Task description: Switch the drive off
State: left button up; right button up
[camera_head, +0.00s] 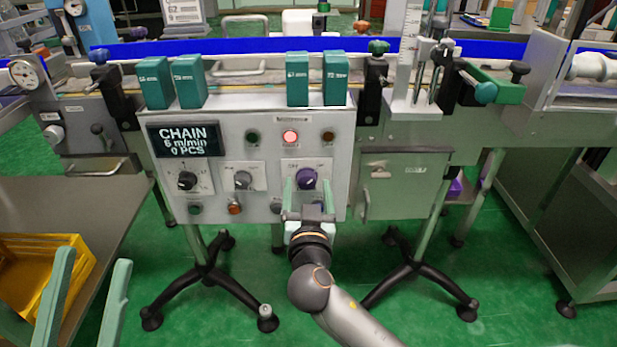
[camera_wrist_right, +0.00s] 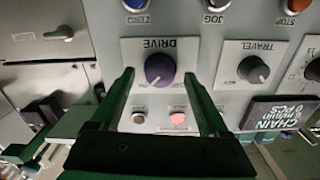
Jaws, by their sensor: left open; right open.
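The purple drive knob (camera_head: 307,179) is on the front of the grey control panel (camera_head: 270,215), lower right. In the right wrist view the knob (camera_wrist_right: 159,68) appears upside down beside the label DRIVE, and its pale mark seems to point down and slightly left. My right gripper (camera_head: 306,184) is open, its green fingers pointing at the panel, one on each side of the knob. In the wrist view this gripper (camera_wrist_right: 160,62) has gaps between both fingers and the knob. My left gripper (camera_head: 93,262) is open and empty at the lower left, away from the panel.
A red lamp (camera_head: 290,137) glows above the knob. The display (camera_head: 184,139) reads CHAIN, 6 m/min, 0 PCS. The travel knob (camera_head: 243,180) and another black knob (camera_head: 187,181) sit left of it. A yellow crate (camera_head: 40,275) stands on the metal table (camera_head: 110,200) at left.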

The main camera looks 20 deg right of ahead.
jog(key=shift+w+d, duration=0.1)
jog(key=shift+w, duration=0.2)
grip_shut()
dwell(0.6)
